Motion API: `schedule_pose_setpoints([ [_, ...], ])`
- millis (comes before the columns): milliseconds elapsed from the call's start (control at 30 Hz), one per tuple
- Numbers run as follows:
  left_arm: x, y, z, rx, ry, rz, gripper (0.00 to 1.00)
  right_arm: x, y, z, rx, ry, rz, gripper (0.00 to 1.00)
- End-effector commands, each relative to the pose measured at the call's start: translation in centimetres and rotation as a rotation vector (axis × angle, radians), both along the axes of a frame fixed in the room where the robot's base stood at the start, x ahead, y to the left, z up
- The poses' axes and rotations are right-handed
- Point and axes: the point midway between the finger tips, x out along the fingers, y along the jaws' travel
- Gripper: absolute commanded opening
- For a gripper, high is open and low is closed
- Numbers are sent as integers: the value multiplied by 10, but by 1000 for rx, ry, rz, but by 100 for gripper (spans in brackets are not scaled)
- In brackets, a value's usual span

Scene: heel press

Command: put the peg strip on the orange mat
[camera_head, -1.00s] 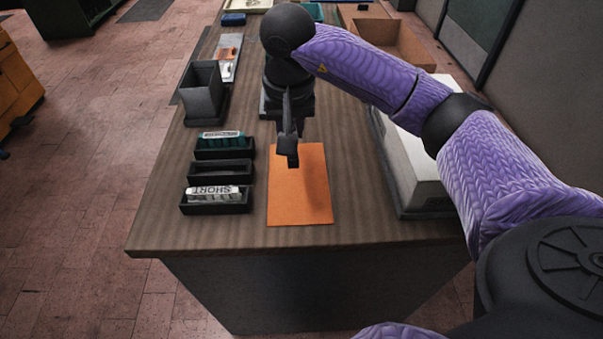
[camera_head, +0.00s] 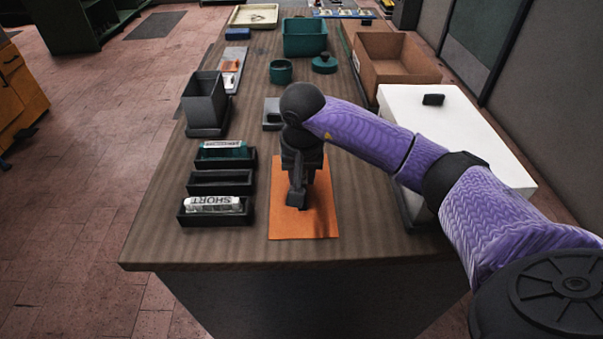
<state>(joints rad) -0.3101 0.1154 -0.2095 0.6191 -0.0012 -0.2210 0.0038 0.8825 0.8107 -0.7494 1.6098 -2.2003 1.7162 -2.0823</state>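The orange mat (camera_head: 317,222) lies flat near the front edge of the bench. My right gripper (camera_head: 297,200) points down over the mat and hides part of it. I see its fingers edge-on, so I cannot tell whether they are open, shut or holding anything. Left of the mat stand three black trays. The back tray holds a teal piece with a pale label (camera_head: 224,146). The middle tray (camera_head: 220,183) looks empty. The front tray holds a whitish piece marked SHORT (camera_head: 212,204). I cannot tell which piece, if any, is the peg strip. My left gripper is out of view.
A grey open bin (camera_head: 204,100) stands behind the trays. A cardboard box (camera_head: 395,62), teal bin (camera_head: 305,38) and small teal pot (camera_head: 281,71) stand farther back. The bench front (camera_head: 200,248) is bare.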

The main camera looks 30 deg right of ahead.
Motion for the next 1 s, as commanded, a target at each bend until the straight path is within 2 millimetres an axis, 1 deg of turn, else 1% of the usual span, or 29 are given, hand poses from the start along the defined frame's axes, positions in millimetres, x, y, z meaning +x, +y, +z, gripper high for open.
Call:
schedule_pose_setpoints([
  [33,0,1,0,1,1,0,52,0,0,0,0,0,0,45],
  [67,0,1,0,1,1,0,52,0,0,0,0,0,0,51],
  [100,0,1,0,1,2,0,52,0,0,0,0,0,0,60],
  [133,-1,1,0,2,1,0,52,0,0,0,0,0,0,61],
  [367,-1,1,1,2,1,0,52,0,0,1,1,-1,0,61],
  [433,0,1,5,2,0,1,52,0,0,7,2,-1,0,61],
  [467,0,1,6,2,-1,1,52,0,1,11,1,-3,1,61],
  [533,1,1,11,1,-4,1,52,-2,1,28,0,-5,0,61],
  [700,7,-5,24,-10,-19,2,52,-8,6,79,0,-6,0,61],
  [800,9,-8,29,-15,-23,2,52,-12,8,101,0,-5,1,61],
  [900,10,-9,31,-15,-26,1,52,-14,9,116,1,-4,-1,61],
  [1000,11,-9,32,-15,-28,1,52,-15,10,122,1,-1,0,61],
])
